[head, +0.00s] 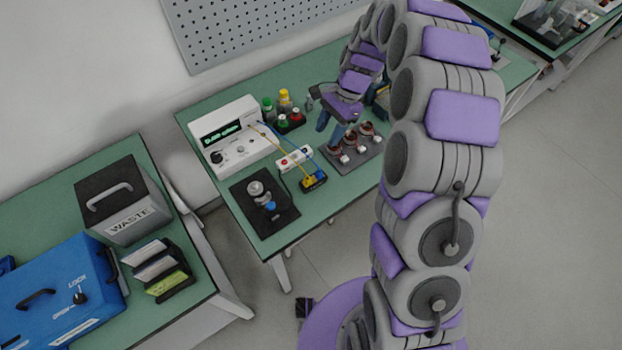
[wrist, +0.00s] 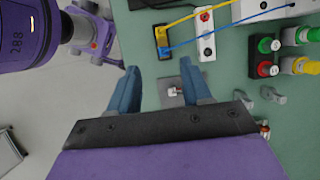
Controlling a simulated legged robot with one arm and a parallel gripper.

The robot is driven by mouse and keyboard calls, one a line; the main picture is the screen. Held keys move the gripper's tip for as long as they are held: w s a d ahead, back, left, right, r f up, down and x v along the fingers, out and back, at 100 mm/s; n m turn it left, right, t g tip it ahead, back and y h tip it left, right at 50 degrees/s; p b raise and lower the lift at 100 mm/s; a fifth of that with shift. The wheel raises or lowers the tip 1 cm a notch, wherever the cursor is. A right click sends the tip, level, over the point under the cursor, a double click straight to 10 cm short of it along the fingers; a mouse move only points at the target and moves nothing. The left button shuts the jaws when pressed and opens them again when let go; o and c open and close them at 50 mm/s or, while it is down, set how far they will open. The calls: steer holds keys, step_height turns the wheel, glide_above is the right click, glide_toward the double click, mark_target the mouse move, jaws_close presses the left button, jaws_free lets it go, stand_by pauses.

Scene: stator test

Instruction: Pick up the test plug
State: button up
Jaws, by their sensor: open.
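The likely test plug is a small black and yellow block (head: 314,182) on the green bench, with a yellow and a blue cable running from it to the white tester (head: 235,135). In the wrist view the plug (wrist: 162,40) lies just beyond my fingertips, between and ahead of them. My gripper (head: 330,122) is open and empty, its blue fingers above the bench near the grey stator plate (head: 372,160). In the wrist view my gripper (wrist: 160,66) shows both fingers apart, with part of the plate (wrist: 178,92) between them. The plug is clear of the fingers.
A white strip with red and black sockets (head: 294,158) lies beside the plug. Several red, green and yellow capped parts (head: 284,104) stand behind. A black pad with metal parts (head: 266,205) is at the left. A WASTE bin (head: 120,205) stands on the left bench.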

steer(key=b, duration=0.2)
glide_above(308, 177)
steer(key=w+d, duration=0.1)
steer(key=d, duration=0.1)
step_height(308, 177, down, 11)
steer(key=shift+w+f, duration=0.1)
steer(key=shift+w, duration=0.05)
steer(key=shift+a+f+b, duration=0.15)
steer(key=shift+f+b, duration=0.25)
steer(key=shift+f, duration=0.15)
steer(key=b+x, duration=0.1)
steer(key=x, duration=0.3)
steer(key=shift+a+f, duration=0.1)
steer(key=shift+f, duration=0.05)
steer(key=shift+c, duration=0.3)
jaws_close()
